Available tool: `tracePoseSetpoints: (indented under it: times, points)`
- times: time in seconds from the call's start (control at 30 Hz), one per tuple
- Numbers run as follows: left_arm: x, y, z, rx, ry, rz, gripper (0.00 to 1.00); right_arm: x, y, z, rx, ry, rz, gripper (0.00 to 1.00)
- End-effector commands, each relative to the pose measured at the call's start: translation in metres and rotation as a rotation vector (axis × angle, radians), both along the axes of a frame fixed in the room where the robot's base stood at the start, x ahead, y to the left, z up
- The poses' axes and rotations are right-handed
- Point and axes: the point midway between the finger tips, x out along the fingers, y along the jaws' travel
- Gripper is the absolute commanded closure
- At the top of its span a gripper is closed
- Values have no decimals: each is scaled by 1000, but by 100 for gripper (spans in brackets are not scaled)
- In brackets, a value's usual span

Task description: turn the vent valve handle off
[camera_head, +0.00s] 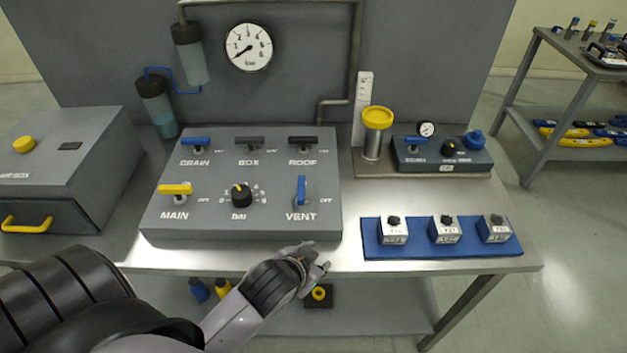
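The vent valve handle (301,191) is blue and sits at the front right of the grey valve panel (265,222), above the VENT label. It points front to back, crosswise to the other valve handles, which lie left to right. My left gripper (319,256) is just off the panel's front edge, below and slightly right of the vent handle in the picture. Its fingertips look apart with nothing between them, and it does not touch the handle. My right gripper is not in view.
The panel also carries the drain (195,142), box (249,142), roof (302,142) and main (176,189) handles and a black bar knob (241,195). A blue tray (375,250) with small blocks lies right of it. A gauge (249,47) hangs behind.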

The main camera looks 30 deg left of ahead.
Motion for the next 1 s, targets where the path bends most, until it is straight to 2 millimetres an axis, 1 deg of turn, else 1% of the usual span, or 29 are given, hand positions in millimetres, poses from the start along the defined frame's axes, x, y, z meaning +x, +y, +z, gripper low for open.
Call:
tracePoseSetpoints:
  times: [0.03, 0.07, 0.1, 0.13, 0.17, 0.2, 0.27, 0.3, 0.37, 0.4, 0.43, 0.5, 0.57, 0.6, 0.67, 0.7, 0.77, 0.8, 0.87, 0.9, 0.97, 1.0]
  points:
    - [23, 0, 19, 19, -94, -11, 65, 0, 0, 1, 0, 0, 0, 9]
    - [37, -1, 32, 27, -156, -17, 65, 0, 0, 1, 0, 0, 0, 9]
    - [55, -3, 52, 41, -245, -31, 65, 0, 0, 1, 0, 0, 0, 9]
    - [68, -5, 69, 49, -316, -43, 65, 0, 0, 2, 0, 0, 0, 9]
    - [81, -8, 81, 60, -381, -59, 65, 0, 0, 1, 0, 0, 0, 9]
    - [98, -13, 102, 75, -475, -85, 65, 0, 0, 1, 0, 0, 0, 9]
    - [121, -23, 138, 97, -627, -137, 65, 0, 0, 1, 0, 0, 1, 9]
    - [133, -33, 163, 113, -730, -180, 65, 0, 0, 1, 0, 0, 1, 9]
    - [147, -50, 200, 136, -880, -257, 65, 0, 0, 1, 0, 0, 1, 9]
    - [152, -63, 224, 152, -976, -318, 65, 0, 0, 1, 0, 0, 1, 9]
    - [155, -73, 240, 164, -1044, -367, 65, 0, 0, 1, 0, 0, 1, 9]
    - [155, -99, 273, 194, -1189, -495, 65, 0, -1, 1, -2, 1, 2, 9]
    - [151, -122, 295, 224, -1299, -621, 65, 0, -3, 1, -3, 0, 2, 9]
    - [147, -137, 306, 245, -1361, -712, 65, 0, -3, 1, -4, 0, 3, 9]
    - [138, -159, 317, 281, -1439, -858, 65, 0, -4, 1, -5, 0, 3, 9]
    - [132, -172, 321, 305, -1479, -961, 65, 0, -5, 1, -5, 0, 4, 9]
    - [123, -189, 321, 350, -1518, -1124, 65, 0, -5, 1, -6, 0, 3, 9]
    - [117, -199, 316, 381, -1528, -1236, 65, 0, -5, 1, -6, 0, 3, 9]
    - [110, -208, 306, 432, -1520, -1406, 65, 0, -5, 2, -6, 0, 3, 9]
    - [106, -211, 297, 468, -1498, -1520, 65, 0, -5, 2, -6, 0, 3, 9]
    - [104, -210, 280, 525, -1438, -1689, 65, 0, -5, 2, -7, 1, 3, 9]
    - [103, -206, 268, 565, -1381, -1797, 65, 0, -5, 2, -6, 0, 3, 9]
